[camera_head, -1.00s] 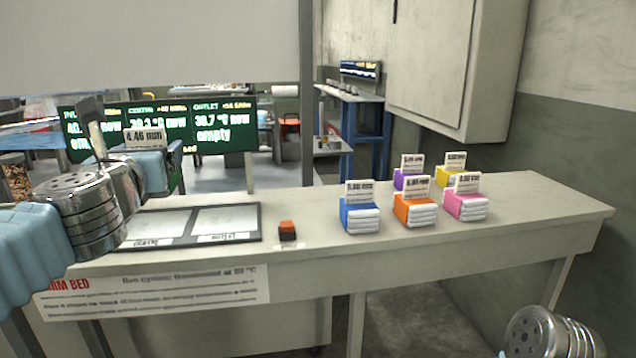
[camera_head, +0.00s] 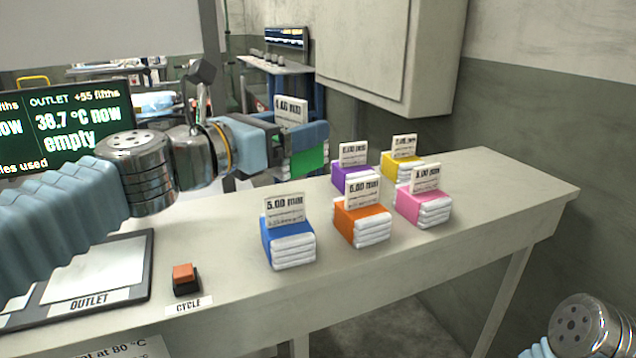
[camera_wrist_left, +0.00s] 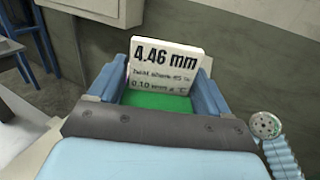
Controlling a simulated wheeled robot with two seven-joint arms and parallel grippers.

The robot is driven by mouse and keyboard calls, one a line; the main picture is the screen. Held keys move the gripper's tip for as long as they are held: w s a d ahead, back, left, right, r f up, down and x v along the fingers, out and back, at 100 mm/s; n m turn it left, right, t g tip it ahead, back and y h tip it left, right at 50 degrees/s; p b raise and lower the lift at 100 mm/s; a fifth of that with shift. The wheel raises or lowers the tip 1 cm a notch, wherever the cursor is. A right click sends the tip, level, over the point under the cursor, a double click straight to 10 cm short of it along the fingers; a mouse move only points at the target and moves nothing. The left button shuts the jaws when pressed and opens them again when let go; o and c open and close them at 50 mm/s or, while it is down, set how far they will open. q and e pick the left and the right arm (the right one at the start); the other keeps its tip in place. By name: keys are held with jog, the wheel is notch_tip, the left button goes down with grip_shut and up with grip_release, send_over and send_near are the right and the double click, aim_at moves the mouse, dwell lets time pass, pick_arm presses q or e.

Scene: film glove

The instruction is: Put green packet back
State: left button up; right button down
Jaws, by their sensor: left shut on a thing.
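My left gripper (camera_head: 307,150) is shut on the green packet (camera_head: 309,162), which has an upright white label card. The packet is held above the bench, behind the blue packet and left of the purple one. In the left wrist view the green packet (camera_wrist_left: 158,101) sits between the blue fingers, and its card reads 4.46 mm. My right arm shows at the bottom right of the head view; its gripper is out of frame.
On the bench (camera_head: 470,218) stand a blue packet (camera_head: 278,240), an orange packet (camera_head: 350,222), a pink packet (camera_head: 412,206), a purple packet (camera_head: 345,177) and a yellow packet (camera_head: 393,166). A cycle button (camera_head: 185,279) and an outlet plate (camera_head: 100,268) lie left. A wall cabinet (camera_head: 385,55) hangs behind.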

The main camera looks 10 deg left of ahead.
pick_arm(q)
jog(key=w+a+f+b, duration=0.1)
jog(key=w+f, duration=0.3)
jog(key=w+a+f+b, duration=0.1)
jog(key=w+f+b, duration=0.1)
jog(key=w+f, duration=0.2)
jog(key=w+a+f+b, duration=0.1)
jog(key=w+f+b, duration=0.1)
jog(key=w+f, duration=0.2)
jog(key=shift+w+a+f, duration=0.2)
jog(key=shift+w+a, duration=0.05)
jog(key=shift+w, duration=0.3)
jog(key=shift+f, duration=0.2)
jog(key=shift+f, duration=0.15)
jog(key=o, duration=0.9)
